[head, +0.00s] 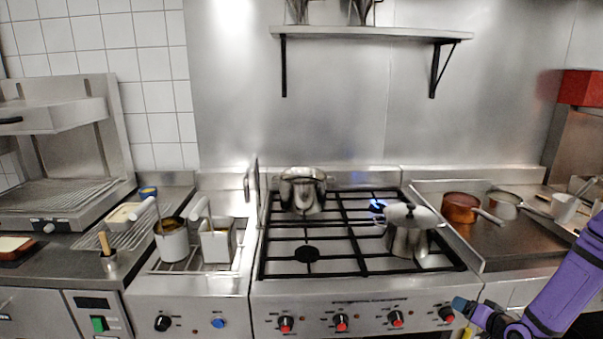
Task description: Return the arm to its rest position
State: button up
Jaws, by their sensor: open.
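My purple arm (570,285) reaches in from the right edge and slants down to the bottom right corner, in front of the counter. My gripper (464,316) is at the bottom edge, pointing left, partly cut off by the frame. It is open, with a blue-tipped finger just right of the rightmost stove knob. I see nothing held in it.
The gas stove (335,270) bears a steel pot (302,190) and a lidded pot (408,240); a blue flame burns behind the lidded pot. A copper pan (460,208) and steel pan (503,205) stand at right. Fryer baskets (216,242) are at left.

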jog(key=s+a+r+n+g+h, duration=0.2)
jog(key=a+r+g, duration=0.1)
jog(key=r, duration=1.2)
jog(key=s+a+r+n+g+h, duration=0.2)
jog(key=r+h, duration=0.1)
jog(key=r, duration=1.1)
jog(key=s+a+r+g, duration=0.1)
jog(key=s+a+r, duration=0.3)
jog(key=s, duration=0.4)
jog(key=s+a+r+g+y, duration=0.1)
jog(key=s+a+r, duration=0.2)
jog(key=s+r, duration=0.3)
jog(key=s+a+r+n+y, duration=0.1)
jog(key=s+a+r, duration=0.3)
jog(key=s, duration=0.8)
jog(key=shift+s+a+r+g, duration=0.25)
jog(key=shift+a+r+g, duration=0.15)
jog(key=shift+r, duration=0.15)
